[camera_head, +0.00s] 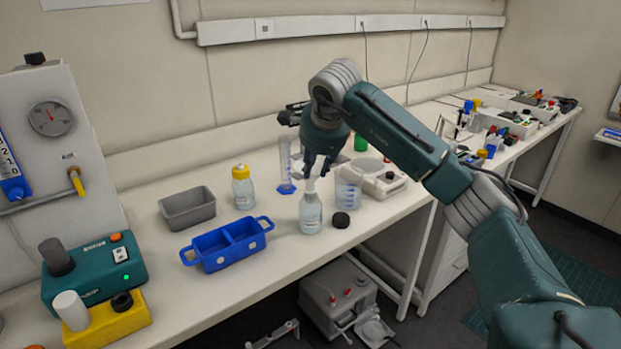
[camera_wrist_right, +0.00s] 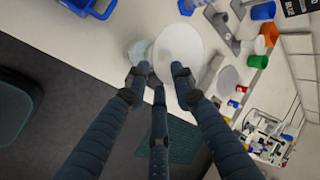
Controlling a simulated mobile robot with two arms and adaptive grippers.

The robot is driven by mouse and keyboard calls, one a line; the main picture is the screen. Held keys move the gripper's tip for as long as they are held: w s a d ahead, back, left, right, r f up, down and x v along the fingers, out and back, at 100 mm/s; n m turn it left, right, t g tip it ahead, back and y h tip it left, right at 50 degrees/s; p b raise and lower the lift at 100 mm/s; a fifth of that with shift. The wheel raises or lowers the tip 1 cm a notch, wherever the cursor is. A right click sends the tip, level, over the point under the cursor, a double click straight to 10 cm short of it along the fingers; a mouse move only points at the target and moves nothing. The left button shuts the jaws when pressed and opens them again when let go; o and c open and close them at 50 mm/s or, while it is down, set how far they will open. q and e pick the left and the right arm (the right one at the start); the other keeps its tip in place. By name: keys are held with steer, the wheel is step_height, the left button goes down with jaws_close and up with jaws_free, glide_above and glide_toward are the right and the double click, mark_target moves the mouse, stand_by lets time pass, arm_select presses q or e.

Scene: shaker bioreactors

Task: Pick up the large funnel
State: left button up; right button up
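A white funnel (camera_head: 311,186) appears to sit upright in the neck of a clear bottle (camera_head: 311,215) on the bench, its upper part largely hidden by my right gripper (camera_head: 317,170). In the right wrist view, a large round white shape, apparently the funnel's mouth (camera_wrist_right: 180,45), lies below my right fingers (camera_wrist_right: 159,78). The fingers are spread apart, one over the white round and one beside its left edge. No firm hold on the funnel shows. My left gripper is in neither view.
A graduated beaker (camera_head: 348,190), black cap (camera_head: 341,220) and measuring cylinder (camera_head: 285,165) stand close to the bottle. A blue two-part tray (camera_head: 226,264), grey bin (camera_head: 187,209) and yellow-capped bottle (camera_head: 242,188) are at left. The front bench strip is clear.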

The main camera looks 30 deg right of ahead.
mark_target(313, 176)
steer(key=p+x, duration=0.2)
steer(key=x, duration=0.3)
steer(key=shift+d, duration=0.1)
steer(key=shift+w+f, duration=0.1)
steer(key=shift+f, duration=0.1)
jaws_close()
steer(key=shift+r, duration=0.1)
